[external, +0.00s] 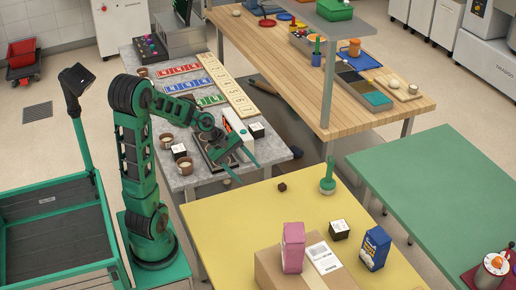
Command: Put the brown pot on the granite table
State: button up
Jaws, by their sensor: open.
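The grey speckled granite table (205,178) stands left of centre. My gripper (246,169) is over its front right edge, pointing down and right toward the yellow table. Its two green fingers are spread, with nothing seen between them. A small dark brown object (282,187) lies on the yellow table (228,222), right of and below my gripper; it is too small to tell if it is the brown pot. An orange-brown pot-like container (354,47) stands on the wooden table at the back. Several small brown-and-cream cups (166,140) stand on the granite table.
Colored strips (188,86) cover the granite table's back. The green table (430,180) is mostly clear.

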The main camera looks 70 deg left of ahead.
jog(key=s+d+m+g, duration=0.2)
jog(key=s+d+m, duration=0.35)
jog(key=d, duration=0.35)
jog(key=s+d+m+g, duration=0.2)
jog(key=s+d+m, duration=0.3)
jog(key=d+m, duration=0.3)
jog(key=s+d+r+m+g+y, duration=0.2)
jog(key=s+d+m, duration=0.3)
jog(key=s+m, duration=0.5)
jog(key=s+y, duration=0.1)
jog(key=s, duration=0.3)
jog(key=shift+d+y, duration=0.2)
jog(key=shift+y, duration=0.1)
jog(key=shift+w, duration=0.1)
